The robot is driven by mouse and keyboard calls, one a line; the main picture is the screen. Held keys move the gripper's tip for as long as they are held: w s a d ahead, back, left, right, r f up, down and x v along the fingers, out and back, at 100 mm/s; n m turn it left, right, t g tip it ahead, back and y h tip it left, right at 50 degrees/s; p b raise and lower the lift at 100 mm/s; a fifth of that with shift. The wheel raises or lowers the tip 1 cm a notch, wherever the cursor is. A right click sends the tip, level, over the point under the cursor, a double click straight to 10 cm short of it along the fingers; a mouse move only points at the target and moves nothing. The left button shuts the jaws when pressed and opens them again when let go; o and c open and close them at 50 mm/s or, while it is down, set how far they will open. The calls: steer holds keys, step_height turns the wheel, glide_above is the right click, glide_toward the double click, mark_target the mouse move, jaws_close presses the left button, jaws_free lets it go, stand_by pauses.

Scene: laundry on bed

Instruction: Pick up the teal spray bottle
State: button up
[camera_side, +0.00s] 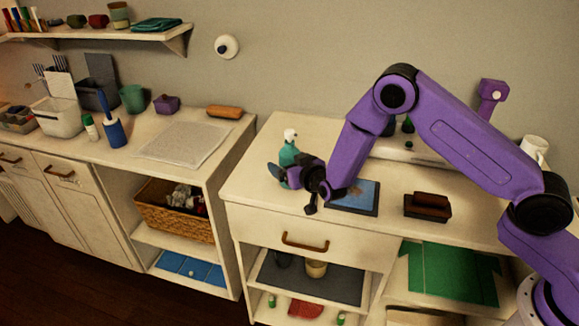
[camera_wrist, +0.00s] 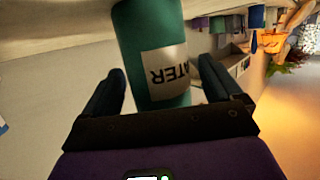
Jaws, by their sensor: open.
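The teal spray bottle (camera_side: 288,155) with a white top stands upright on the counter, left of my gripper in the side view. My gripper (camera_side: 281,174) is open and low beside the bottle. In the wrist view the two dark fingers of my gripper (camera_wrist: 160,88) lie apart, one on each side of the bottle's body, with gaps visible. The bottle's top is outside the wrist view, and its lower body is partly hidden by my gripper in the side view.
A blue tablet-like panel (camera_side: 353,196) lies right of my gripper, and a brown block on a dark base (camera_side: 428,206) sits farther right. A white appliance (camera_side: 410,150) stands behind my arm. The counter (camera_side: 250,181) is clear left of the bottle.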

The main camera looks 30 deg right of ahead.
steer(key=shift+w, duration=0.15)
steer(key=c, duration=1.2)
steer(key=shift+c, duration=0.5)
steer(key=shift+r, duration=0.1)
